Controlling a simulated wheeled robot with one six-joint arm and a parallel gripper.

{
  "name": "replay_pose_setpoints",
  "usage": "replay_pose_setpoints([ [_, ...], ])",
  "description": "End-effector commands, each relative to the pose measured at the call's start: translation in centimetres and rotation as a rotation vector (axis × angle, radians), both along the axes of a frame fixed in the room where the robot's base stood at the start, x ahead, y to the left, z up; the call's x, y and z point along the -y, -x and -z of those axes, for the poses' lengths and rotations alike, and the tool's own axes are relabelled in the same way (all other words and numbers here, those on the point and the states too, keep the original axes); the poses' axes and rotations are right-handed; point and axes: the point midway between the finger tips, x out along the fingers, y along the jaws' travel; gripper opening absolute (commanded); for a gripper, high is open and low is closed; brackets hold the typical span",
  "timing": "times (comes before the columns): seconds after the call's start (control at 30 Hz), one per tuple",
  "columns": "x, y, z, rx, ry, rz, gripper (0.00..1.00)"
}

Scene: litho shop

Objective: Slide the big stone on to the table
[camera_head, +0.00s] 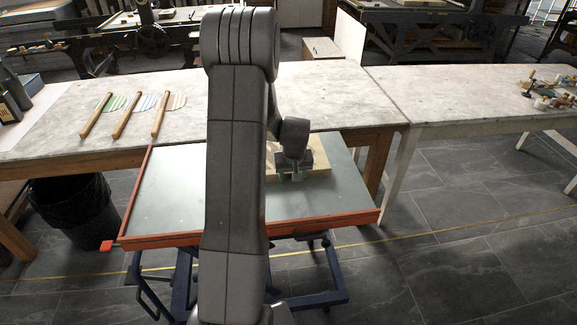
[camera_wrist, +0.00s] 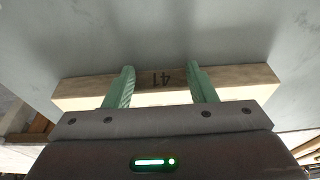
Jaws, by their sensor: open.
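The big stone (camera_head: 318,158) is a pale beige slab lying on the grey top of a lift cart (camera_head: 168,190) with an orange-red rim. My arm hides part of it in the head view. I cannot tell whether the fingers touch the stone. The table (camera_head: 330,95) with a pale worn top stands directly behind the cart.
Several wooden-handled fan-shaped tools (camera_head: 128,116) lie on the table's left part. A second table (camera_head: 450,100) adjoins at right, with small bottles (camera_head: 545,95) at its far end. A black bin (camera_head: 72,205) stands left of the cart. The table top behind the stone looks clear.

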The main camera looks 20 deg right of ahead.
Motion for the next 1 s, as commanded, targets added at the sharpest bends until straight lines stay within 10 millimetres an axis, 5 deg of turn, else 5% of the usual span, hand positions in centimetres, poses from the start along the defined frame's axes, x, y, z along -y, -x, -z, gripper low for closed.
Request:
replay_pose_setpoints([
  [0.37, 0.7, -2.8, -0.3, 0.010, 0.006, -0.002, 0.51],
  [1.0, 1.1, -4.3, -0.3, 0.010, 0.006, -0.001, 0.51],
])
